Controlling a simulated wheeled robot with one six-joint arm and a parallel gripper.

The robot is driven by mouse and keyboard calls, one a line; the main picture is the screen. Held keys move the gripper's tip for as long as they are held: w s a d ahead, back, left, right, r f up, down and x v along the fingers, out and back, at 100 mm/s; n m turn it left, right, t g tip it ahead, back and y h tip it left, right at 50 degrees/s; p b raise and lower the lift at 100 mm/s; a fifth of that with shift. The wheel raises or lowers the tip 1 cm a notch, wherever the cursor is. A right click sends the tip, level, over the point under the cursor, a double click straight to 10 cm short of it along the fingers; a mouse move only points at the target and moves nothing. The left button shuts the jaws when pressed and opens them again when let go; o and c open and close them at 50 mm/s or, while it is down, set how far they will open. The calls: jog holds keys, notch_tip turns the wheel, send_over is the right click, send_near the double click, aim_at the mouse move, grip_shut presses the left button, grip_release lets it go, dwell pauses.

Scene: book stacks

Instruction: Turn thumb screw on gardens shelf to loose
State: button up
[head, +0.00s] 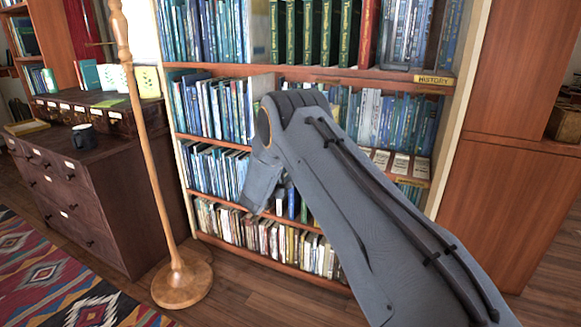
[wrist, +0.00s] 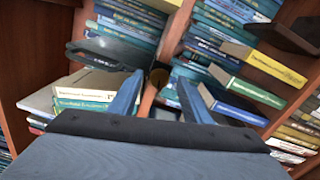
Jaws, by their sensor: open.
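In the wrist view a small dark round knob (wrist: 159,77), which looks like the thumb screw, sits on the front of a reddish wooden shelf edge (wrist: 150,100). My gripper (wrist: 160,80) is open, with one finger on each side of the knob in the picture. I see a gap on both sides; I cannot tell whether the fingertips reach past the knob. In the head view my arm covers part of the bookcase, and the thumb screw and fingertips are hidden. No gardens label is readable.
Rows of books fill the bookcase (head: 215,142); some books (wrist: 262,68) stick out near my right finger. A HISTORY label (head: 433,79) is on an upper shelf. A wooden stand (head: 182,283) and a dark drawer cabinet (head: 75,205) are at left.

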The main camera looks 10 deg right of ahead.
jog(key=v, duration=0.7)
jog(key=shift+s+a+p, duration=0.2)
jog(key=shift+s+p, duration=0.05)
jog(key=shift+p, duration=0.15)
jog(key=a+r+m+y, duration=0.1)
jog(key=a+r+y, duration=0.3)
jog(key=r+y, duration=0.1)
jog(key=s+a+r+m+g+y, duration=0.2)
jog(key=s+a+r+g+y, duration=0.15)
jog(key=s, duration=0.35)
jog(key=s+a+r+m+g+y, duration=0.1)
jog(key=s+a+r+g+y, duration=0.1)
jog(key=s+a+y, duration=0.35)
jog(key=s+d+r+m+g+h, duration=0.1)
jog(key=s+d+m+g, duration=0.35)
jog(key=s, duration=1.65)
jog(key=s+d+m+g+h, duration=0.25)
jog(key=s+d+g, duration=0.3)
jog(key=s, duration=1.55)
jog(key=d+r+m+p, duration=0.2)
jog(key=d+r+p, duration=0.6)
jog(key=p, duration=0.8)
jog(key=shift+d+t, duration=0.45)
